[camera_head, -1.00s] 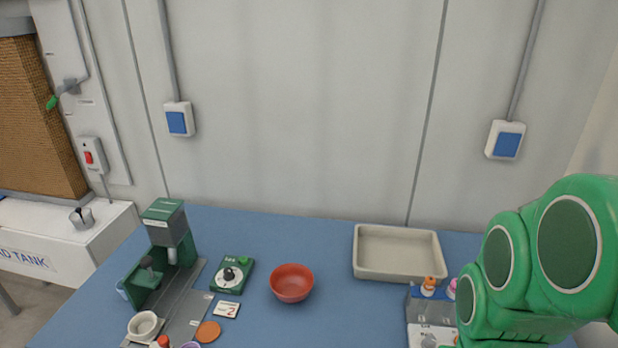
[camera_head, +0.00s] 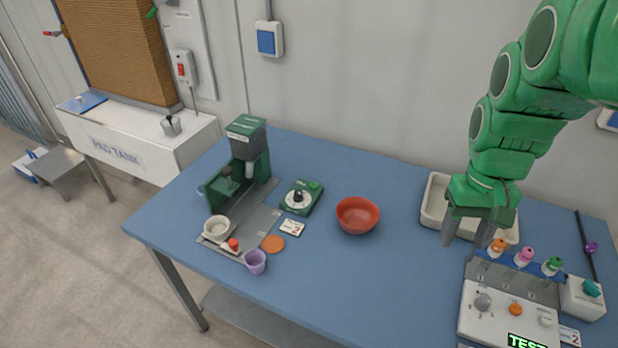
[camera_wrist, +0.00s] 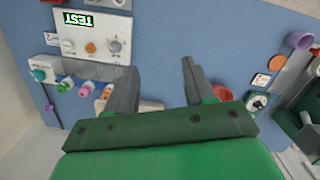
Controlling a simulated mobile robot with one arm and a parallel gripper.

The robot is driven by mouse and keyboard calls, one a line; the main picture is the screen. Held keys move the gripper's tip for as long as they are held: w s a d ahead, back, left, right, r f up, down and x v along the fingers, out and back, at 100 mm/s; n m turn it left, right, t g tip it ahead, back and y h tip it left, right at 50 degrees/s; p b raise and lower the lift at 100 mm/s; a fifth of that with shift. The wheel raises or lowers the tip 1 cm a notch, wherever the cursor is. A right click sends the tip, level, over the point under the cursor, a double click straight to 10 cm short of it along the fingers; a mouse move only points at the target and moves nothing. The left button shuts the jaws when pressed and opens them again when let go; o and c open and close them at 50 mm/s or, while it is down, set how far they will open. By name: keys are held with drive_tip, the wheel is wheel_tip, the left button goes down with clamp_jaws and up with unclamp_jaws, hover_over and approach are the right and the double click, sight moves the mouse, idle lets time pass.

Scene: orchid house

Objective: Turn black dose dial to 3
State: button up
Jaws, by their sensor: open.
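The black dose dial (camera_head: 298,196) is a black knob on a white disc, set on a small green box (camera_head: 313,188) at the table's middle left. Its pointer setting is too small to read. The black dial also shows at the right of the wrist view (camera_wrist: 258,102). My gripper (camera_head: 465,234) is open and empty, pointing down by the front of the beige tray, well to the right of the dial. In the wrist view my two fingers (camera_wrist: 160,70) stand apart with nothing between them.
A red bowl (camera_head: 357,216) stands between the dial and my gripper. A card marked 2 (camera_head: 292,228) and an orange disc (camera_head: 273,244) lie before the dial. A green dispenser (camera_head: 247,150) stands left. A white panel reading TEST (camera_head: 490,318) and capped bottles (camera_head: 525,257) are right.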

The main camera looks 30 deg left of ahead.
drive_tip(key=w+a+f+n, duration=0.2)
drive_tip(key=w+a+n, duration=0.1)
drive_tip(key=w+a, duration=0.7)
drive_tip(key=n+t, duration=0.1)
drive_tip(key=n, duration=0.5)
approach(298, 192)
drive_tip(key=shift+d+f, duration=0.2)
drive_tip(key=shift+d, duration=0.25)
drive_tip(key=shift+a+f+n, duration=0.2)
drive_tip(key=shift+a+n, duration=0.1)
drive_tip(key=shift+a, duration=0.05)
drive_tip(key=shift+f, duration=3.9)
clamp_jaws()
